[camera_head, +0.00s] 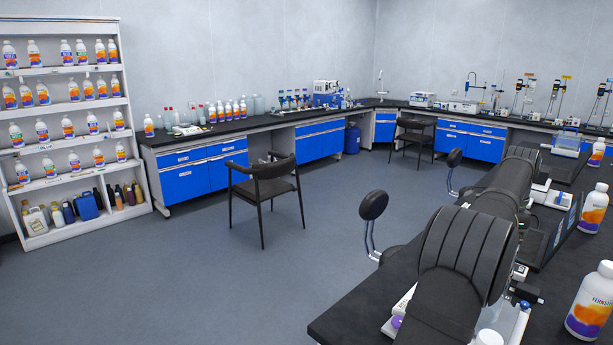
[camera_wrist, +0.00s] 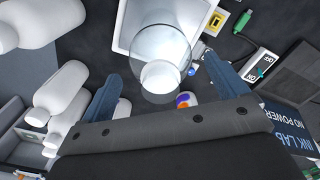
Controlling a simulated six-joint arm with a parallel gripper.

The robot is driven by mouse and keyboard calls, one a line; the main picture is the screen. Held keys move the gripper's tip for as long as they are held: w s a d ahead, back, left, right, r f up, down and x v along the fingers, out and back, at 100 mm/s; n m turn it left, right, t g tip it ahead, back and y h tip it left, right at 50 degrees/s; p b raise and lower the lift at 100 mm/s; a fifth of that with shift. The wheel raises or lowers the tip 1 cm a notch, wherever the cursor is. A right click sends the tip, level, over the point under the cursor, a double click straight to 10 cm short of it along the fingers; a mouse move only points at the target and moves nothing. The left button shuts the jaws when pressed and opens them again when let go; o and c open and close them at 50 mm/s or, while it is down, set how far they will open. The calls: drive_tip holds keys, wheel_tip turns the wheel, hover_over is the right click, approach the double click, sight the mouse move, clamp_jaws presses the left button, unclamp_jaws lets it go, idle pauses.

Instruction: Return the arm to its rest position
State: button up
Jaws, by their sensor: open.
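My gripper (camera_wrist: 161,70) shows in the wrist view with its two blue-grey fingers spread wide and nothing held between them. A round clear glass vessel (camera_wrist: 176,45) with a white bottom shows beyond the fingers, over a white tray-like device; I cannot tell its distance from the fingertips. In the head view my dark arm stretches over the black bench at the right, and the gripper itself cannot be made out there.
White bottles with orange-purple labels (camera_head: 588,305) stand on the right bench (camera_head: 360,300). A dark sign (camera_wrist: 290,125) is at the right. A stool (camera_head: 373,205) and chair (camera_head: 265,188) stand on open floor.

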wheel_tip(320, 180, up, 10)
wheel_tip(320, 180, down, 12)
drive_tip(key=shift+r, duration=0.2)
wheel_tip(320, 180, up, 4)
drive_tip(key=shift+s+d+r, duration=0.1)
drive_tip(key=shift+s+d, duration=0.05)
drive_tip(key=s+d+r, duration=0.3)
drive_tip(key=s+r, duration=0.4)
drive_tip(key=s, duration=0.4)
drive_tip(key=w+a+f, duration=0.3)
drive_tip(key=a, duration=0.7)
drive_tip(key=w+a+f, duration=0.3)
drive_tip(key=a, duration=0.8)
drive_tip(key=w+a+f, duration=0.3)
drive_tip(key=a, duration=0.8)
drive_tip(key=shift+w+f, duration=0.15)
drive_tip(key=shift+f, duration=0.05)
